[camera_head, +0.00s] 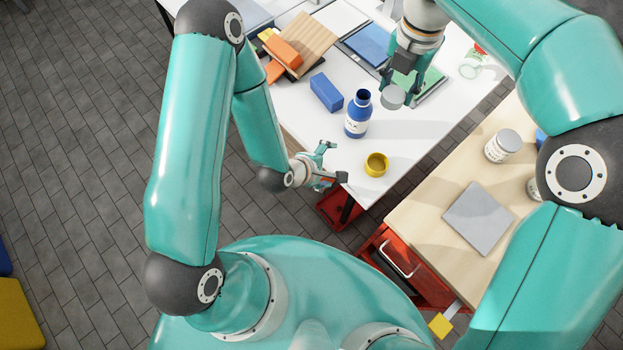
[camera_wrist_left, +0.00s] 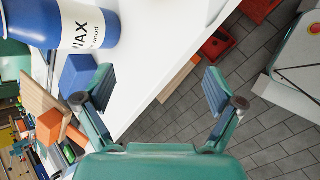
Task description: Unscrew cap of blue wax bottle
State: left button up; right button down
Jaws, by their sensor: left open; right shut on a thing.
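The blue wax bottle (camera_head: 358,114) stands upright on the white table, its neck bare with no cap on it. It also shows in the left wrist view (camera_wrist_left: 62,24), cut off by the top edge, with its white label reading "WAX". My right gripper (camera_head: 399,88) is shut on a grey round cap (camera_head: 392,97), held to the right of the bottle and apart from it. My left gripper (camera_head: 331,163) is open and empty at the table's front edge, below and left of the bottle. Its spread fingers (camera_wrist_left: 160,92) show nothing between them.
A yellow round container (camera_head: 376,164) stands near the table's front corner. A blue block (camera_head: 326,92) lies left of the bottle. Orange blocks, boards and books (camera_head: 372,43) lie farther back. A wooden bench (camera_head: 430,215) at right holds a white jar (camera_head: 502,145) and a grey plate (camera_head: 478,218).

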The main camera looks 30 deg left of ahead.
pick_arm(q)
jog(key=s+f+m+g, duration=0.2)
jog(key=s+m, duration=0.3)
jog(key=m, duration=0.4)
jog(key=s+f+m+g, duration=0.2)
jog(key=s+m+g, duration=0.3)
jog(key=m, duration=0.3)
jog(key=shift+s+d+f+m+h, duration=0.3)
jog(key=shift+s+d+m, duration=0.1)
jog(key=shift+s, duration=0.3)
